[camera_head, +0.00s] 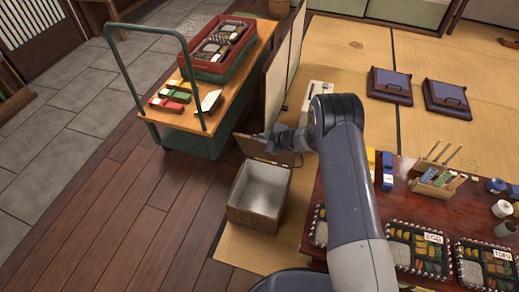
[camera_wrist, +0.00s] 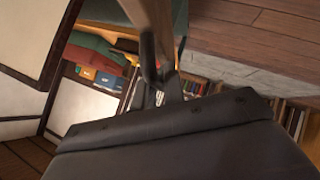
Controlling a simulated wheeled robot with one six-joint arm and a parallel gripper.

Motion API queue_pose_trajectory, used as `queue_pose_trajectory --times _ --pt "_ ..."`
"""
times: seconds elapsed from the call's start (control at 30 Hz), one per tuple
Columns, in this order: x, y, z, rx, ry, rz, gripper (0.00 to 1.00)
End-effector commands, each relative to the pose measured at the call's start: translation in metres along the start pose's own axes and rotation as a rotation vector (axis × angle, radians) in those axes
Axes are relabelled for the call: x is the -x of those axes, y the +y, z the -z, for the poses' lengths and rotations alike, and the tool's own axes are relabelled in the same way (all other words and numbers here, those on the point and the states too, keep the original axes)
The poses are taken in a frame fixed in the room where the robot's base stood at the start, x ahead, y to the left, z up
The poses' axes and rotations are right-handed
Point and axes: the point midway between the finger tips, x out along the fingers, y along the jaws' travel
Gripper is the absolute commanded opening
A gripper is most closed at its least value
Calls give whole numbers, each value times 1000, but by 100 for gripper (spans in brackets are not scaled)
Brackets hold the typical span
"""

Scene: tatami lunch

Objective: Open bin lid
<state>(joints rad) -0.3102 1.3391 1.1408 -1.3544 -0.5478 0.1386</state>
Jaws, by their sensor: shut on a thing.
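The wooden bin (camera_head: 238,214) stands on the floor left of the low table, its pale inside showing from above. Its lid (camera_head: 250,146) stands raised at the back of the bin, tilted up, clear of the opening. My gripper (camera_head: 276,139) is at the lid's upper right part and is shut on it. In the wrist view my gripper (camera_wrist: 158,72) shows as dark fingers against a wooden edge that looks like the lid (camera_wrist: 150,14). The exact grip point is small and partly hidden by my wrist.
A green cart (camera_head: 180,142) with a wooden top, red crate (camera_head: 216,60) and coloured boxes stands behind left. The low table (camera_head: 440,215) with lunch boxes is at right. A pale partition (camera_head: 277,85) stands close behind the bin. Wooden floor at front left is clear.

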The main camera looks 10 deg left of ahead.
Motion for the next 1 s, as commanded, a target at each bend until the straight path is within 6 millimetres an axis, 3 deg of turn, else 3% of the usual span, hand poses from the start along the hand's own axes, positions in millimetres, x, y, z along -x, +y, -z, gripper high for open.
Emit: queue_pose_trajectory --times 0.1,0.4,1.0 --pt "-3 28 -2 6 2 -3 0" --pt "-17 75 -16 7 3 -2 0" --pt "-37 126 -35 6 3 2 0"
